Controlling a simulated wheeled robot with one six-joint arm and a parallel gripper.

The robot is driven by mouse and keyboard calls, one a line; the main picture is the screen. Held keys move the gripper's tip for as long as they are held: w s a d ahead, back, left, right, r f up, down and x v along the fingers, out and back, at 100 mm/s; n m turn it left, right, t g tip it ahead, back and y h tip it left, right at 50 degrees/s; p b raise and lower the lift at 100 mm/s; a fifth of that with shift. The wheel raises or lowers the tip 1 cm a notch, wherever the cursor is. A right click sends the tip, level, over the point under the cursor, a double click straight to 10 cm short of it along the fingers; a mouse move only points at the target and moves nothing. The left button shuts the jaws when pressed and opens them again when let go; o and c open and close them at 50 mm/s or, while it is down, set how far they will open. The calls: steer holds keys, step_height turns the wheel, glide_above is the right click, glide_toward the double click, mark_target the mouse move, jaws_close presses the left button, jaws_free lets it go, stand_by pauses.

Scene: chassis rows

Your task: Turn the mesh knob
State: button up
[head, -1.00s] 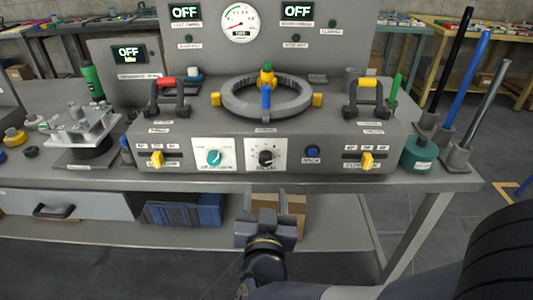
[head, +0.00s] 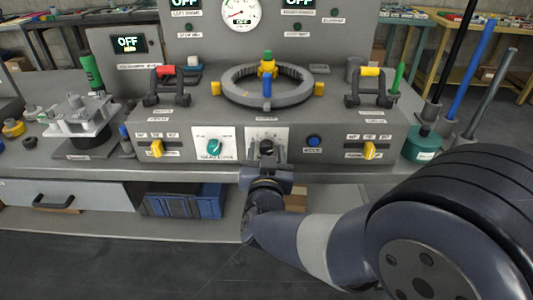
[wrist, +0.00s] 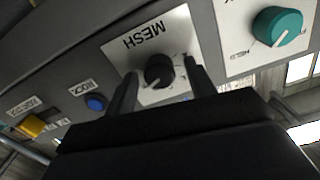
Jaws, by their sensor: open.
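The mesh knob (wrist: 159,72) is black with a pale pointer mark. It sits on a white plate (wrist: 166,32) labelled MESH, upside down in the wrist view. In the head view the plate (head: 283,134) is on the console's front face, and my gripper largely hides the knob. My gripper (wrist: 162,70) is open, with one finger on each side of the knob in the wrist view. I cannot tell whether either finger touches it. In the head view my gripper (head: 267,160) is right in front of the plate.
A teal knob (head: 214,147) on its own plate is to the left. A blue button (head: 314,141) and a yellow lever (head: 369,150) are to the right. Another yellow lever (head: 157,148) is at far left. The bench edge (head: 330,172) runs below the console.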

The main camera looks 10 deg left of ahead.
steer(key=shift+c, duration=0.2)
steer(key=c, duration=0.9)
steer(key=shift+c, duration=0.2)
steer(key=shift+m+b, duration=0.3)
steer(key=shift+b, duration=0.1)
steer(key=m+b, duration=0.2)
steer(key=shift+f+m+b, duration=0.15)
steer(key=shift+m+b, duration=1.5)
steer(key=shift+m, duration=0.55)
